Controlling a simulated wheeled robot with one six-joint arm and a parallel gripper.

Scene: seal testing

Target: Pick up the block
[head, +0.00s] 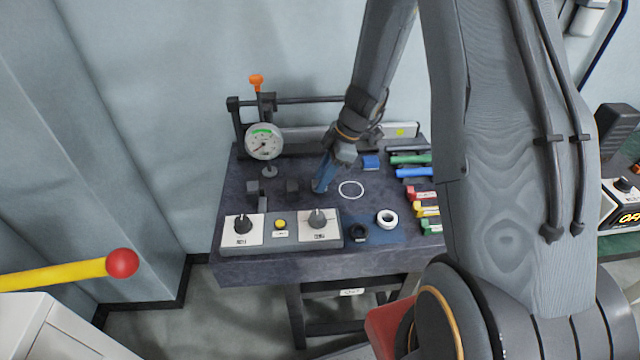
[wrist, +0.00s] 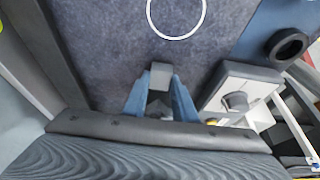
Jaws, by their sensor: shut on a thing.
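My gripper (head: 320,186) reaches down to the bench with its blue fingers left of the white ring (head: 351,189). In the wrist view my gripper (wrist: 160,80) is shut on a small grey block (wrist: 161,70) between its fingertips. I cannot clearly make out that block in the head view, where the fingers cover it, and cannot tell whether it still touches the bench. A blue block (head: 371,162) lies behind and to the right.
A control panel (head: 280,245) with knobs and a yellow button lies in front. A round gauge (head: 264,141) stands at the back left. A blue mat (head: 374,239) holds a black ring (head: 358,232) and a white ring (head: 387,218). Coloured-handled tools (head: 412,172) line the right edge.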

